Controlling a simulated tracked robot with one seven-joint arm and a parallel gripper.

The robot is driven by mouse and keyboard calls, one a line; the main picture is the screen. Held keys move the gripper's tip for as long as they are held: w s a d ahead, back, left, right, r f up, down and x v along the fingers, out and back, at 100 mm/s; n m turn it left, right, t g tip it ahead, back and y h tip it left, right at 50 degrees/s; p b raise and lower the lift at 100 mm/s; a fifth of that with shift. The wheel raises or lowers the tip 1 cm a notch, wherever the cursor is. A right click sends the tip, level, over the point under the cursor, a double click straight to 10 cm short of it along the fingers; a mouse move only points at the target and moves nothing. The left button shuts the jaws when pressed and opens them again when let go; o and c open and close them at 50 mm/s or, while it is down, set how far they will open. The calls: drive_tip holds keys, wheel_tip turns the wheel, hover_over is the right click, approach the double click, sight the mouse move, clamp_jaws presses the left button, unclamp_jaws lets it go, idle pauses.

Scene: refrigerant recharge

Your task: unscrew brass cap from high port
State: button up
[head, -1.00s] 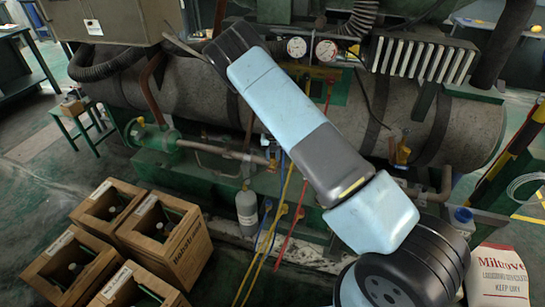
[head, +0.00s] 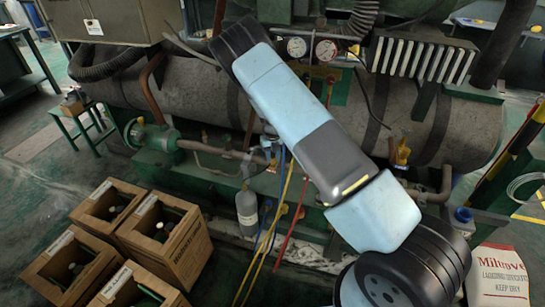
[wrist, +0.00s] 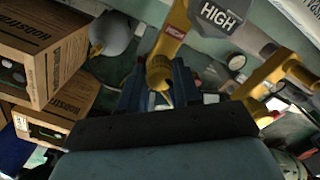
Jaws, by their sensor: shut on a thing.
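The high port is a yellow brass valve body (wrist: 174,32) in the wrist view, with a grey tag reading HIGH (wrist: 217,17) beside it. Its lower end, where the brass cap (wrist: 159,76) sits, lies between the two dark blue fingers of my gripper (wrist: 158,70). The gripper is shut on the cap, one finger on each side. The fingers hide the cap's sides, and its thread cannot be seen. In the head view my arm covers the gripper and the cap.
A second yellow valve (wrist: 275,78) stands close on the right in the wrist view. Wooden crates (head: 165,240) stand at the lower left, and a grey cylinder (head: 247,208) stands beside the hoses (head: 275,225). Gauges (head: 326,50) hang above.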

sight(273, 156)
drive_tip(key=shift+s+a+n, duration=0.1)
drive_tip(key=shift+n, duration=0.8)
drive_tip(key=shift+s+a+n, duration=0.1)
drive_tip(key=shift+n, duration=0.8)
drive_tip(key=shift+n, duration=1.1)
drive_tip(key=shift+w+d, duration=0.1)
drive_tip(key=shift+d+r, duration=0.1)
drive_tip(key=shift+r, duration=2.4)
